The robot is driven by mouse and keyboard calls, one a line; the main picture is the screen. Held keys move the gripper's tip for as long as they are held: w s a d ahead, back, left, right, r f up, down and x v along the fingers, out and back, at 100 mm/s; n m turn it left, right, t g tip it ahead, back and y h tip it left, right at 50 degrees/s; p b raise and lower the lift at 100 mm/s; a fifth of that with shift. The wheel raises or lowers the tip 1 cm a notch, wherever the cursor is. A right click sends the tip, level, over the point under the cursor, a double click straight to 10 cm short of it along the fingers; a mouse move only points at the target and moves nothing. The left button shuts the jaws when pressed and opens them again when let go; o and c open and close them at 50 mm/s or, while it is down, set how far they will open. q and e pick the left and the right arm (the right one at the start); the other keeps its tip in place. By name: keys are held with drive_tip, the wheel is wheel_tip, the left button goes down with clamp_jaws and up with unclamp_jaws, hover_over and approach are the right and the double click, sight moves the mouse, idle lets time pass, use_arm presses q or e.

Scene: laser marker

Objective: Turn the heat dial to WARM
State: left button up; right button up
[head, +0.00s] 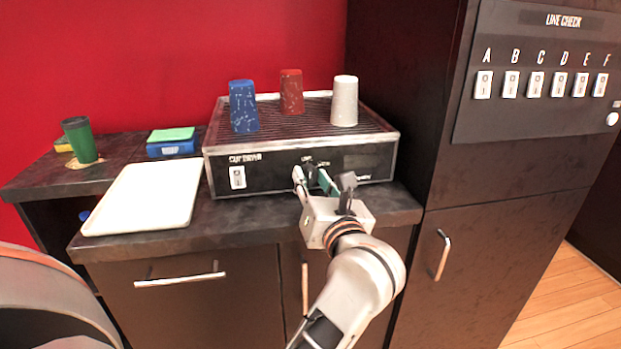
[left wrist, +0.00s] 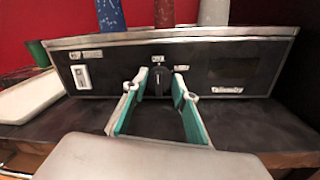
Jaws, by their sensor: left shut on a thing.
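The cup warmer (head: 270,178) is a black box with a ribbed top, standing on the dark counter. Its heat dial (left wrist: 159,82) is a small black knob on the front panel, with small labels above and to its right that are too blurred to read surely. The dial seems to point about straight up. The fingers also show in the left wrist view (left wrist: 157,92). My right gripper is not in view.
A white rocker switch (head: 238,177) is left of the dial. Blue (head: 244,106), red (head: 291,92) and white (head: 344,101) cups stand upside down on top. A white tray (head: 146,198) lies left. A tall cabinet (head: 480,180) with a switch panel stands close on the right.

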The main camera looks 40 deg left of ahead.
use_arm(q)
drive_tip(key=shift+r+m+p, duration=0.35)
drive_tip(key=shift+m+p, duration=0.55)
drive_tip(key=shift+p, duration=0.2)
drive_tip(key=shift+r+m+p, duration=0.1)
drive_tip(key=shift+m+p, duration=1.3)
drive_tip(key=shift+p, duration=0.2)
drive_tip(key=m+p, duration=0.2)
drive_tip(key=p, duration=0.1)
drive_tip(key=shift+m+t, duration=0.3)
drive_tip(key=shift+m, duration=0.1)
drive_tip(key=m+p, duration=0.1)
drive_tip(key=p, duration=0.1)
drive_tip(key=f+m+p, duration=0.1)
drive_tip(key=m+p, duration=0.1)
drive_tip(key=shift+p, duration=0.35)
drive_tip(key=shift+f+m+p, duration=0.2)
drive_tip(key=shift+m+p, duration=0.4)
drive_tip(key=shift+m, duration=0.2)
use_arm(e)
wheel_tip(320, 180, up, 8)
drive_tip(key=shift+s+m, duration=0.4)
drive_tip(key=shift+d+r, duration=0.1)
